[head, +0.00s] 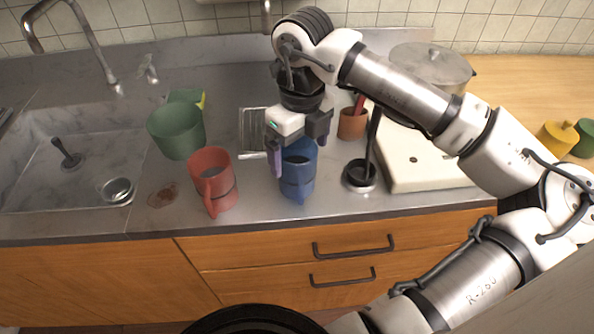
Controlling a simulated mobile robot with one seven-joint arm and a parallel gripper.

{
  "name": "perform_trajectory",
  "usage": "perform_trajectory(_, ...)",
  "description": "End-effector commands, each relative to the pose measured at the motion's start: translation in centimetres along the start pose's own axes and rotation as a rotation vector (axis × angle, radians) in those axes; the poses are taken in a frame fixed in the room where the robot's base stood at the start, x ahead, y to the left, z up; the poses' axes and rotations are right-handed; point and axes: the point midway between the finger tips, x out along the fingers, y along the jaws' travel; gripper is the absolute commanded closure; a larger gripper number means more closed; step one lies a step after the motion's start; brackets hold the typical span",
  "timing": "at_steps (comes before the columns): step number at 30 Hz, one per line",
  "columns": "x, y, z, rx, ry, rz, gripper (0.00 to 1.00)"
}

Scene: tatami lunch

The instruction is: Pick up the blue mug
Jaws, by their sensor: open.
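The blue mug (299,177) stands upright on the metal counter (246,218), near its front edge. Its handle points toward the front. My gripper (292,160) hangs from above with its fingers pointing down at the mug's rim. The gripper is open. One purple finger (274,158) shows at the left side of the mug. The other finger is partly hidden, and I cannot tell whether either finger touches the mug.
A black ladle (371,150) stands in a holder on the right, next to a white board (425,165). A brown cup (352,124) is behind. The sink (60,150) is at far left.

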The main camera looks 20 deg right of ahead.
Motion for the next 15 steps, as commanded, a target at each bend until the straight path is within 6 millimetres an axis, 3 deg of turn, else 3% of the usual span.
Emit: perform_trajectory(15, 5.4, -0.1, 0.7, -0.001, -0.001, 0.002, 0.06)
